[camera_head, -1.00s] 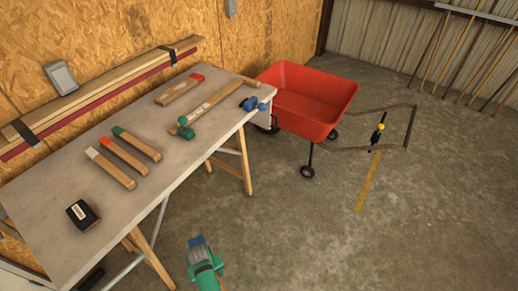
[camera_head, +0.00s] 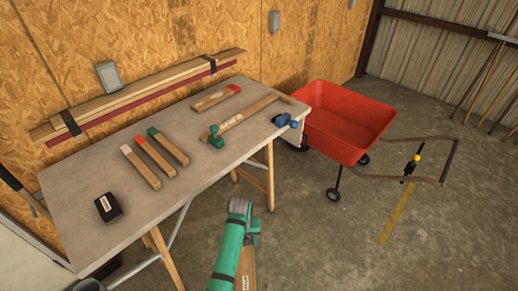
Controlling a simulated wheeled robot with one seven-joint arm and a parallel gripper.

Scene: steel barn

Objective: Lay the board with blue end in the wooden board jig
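My green arm reaches up from the bottom edge, and my gripper (camera_head: 252,232) is at its far end, low in front of the workbench. A wooden board (camera_head: 247,267) with a pale label hangs under it, off the bench, and moves with it. Its blue end is hidden now behind my arm; the fingertips are hidden too. The wooden jig (camera_head: 247,114) appears to be the long labelled batten lying slantwise at the bench's right part. A green clamp (camera_head: 215,138) is at its near end and a blue clamp (camera_head: 286,121) is on the bench edge beside it.
The grey workbench (camera_head: 95,182) bears boards with white (camera_head: 142,168), red (camera_head: 155,157) and green (camera_head: 169,147) ends, another red-ended board (camera_head: 216,97) and a black box (camera_head: 108,207). Strapped planks (camera_head: 140,92) lie along the wall. A red cart (camera_head: 348,120) stands right of the bench.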

